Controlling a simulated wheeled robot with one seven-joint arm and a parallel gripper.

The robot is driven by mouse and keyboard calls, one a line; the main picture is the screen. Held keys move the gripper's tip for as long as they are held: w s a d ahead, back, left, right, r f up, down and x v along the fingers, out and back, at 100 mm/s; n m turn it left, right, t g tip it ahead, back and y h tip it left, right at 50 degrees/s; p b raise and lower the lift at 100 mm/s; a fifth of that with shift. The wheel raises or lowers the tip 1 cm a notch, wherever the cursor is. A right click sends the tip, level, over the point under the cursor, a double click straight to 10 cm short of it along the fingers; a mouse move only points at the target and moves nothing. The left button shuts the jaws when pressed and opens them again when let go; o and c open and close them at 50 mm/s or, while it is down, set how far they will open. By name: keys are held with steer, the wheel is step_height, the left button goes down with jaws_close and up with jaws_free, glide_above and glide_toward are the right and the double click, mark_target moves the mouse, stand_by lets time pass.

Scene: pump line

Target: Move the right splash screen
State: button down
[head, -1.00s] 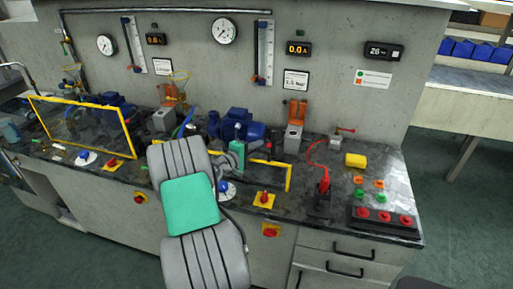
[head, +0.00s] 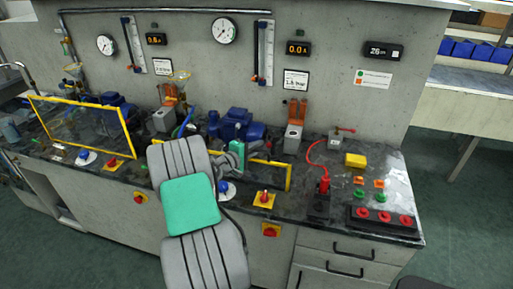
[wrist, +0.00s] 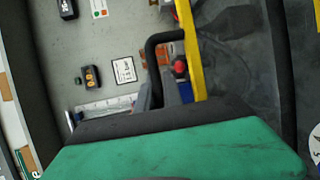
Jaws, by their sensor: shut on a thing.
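The right splash screen (head: 289,178) is a clear panel in a yellow frame, standing low near the front of the bench. My arm hides its left part in the head view. In the wrist view its yellow bar (wrist: 189,50) runs up past a black handle (wrist: 163,38). My gripper (wrist: 164,92) is shut on the screen at this handle; the dark and green wrist body covers part of the grip. In the head view the gripper (head: 223,160) is small and partly hidden beside the green wrist.
The left splash screen (head: 82,125) stands in front of the left pump. A blue pump (head: 236,125) sits behind the right screen. To the right are a red-handled tool (head: 322,186), a yellow block (head: 355,160) and a button box (head: 384,219). Knobs line the front edge.

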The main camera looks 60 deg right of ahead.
mark_target(251, 168)
step_height(251, 168, down, 9)
steer(key=b, duration=0.7)
steer(key=shift+r, duration=0.1)
steer(key=c, duration=1.5)
jaws_free()
steer(key=v, duration=0.8)
steer(key=shift+d, duration=0.1)
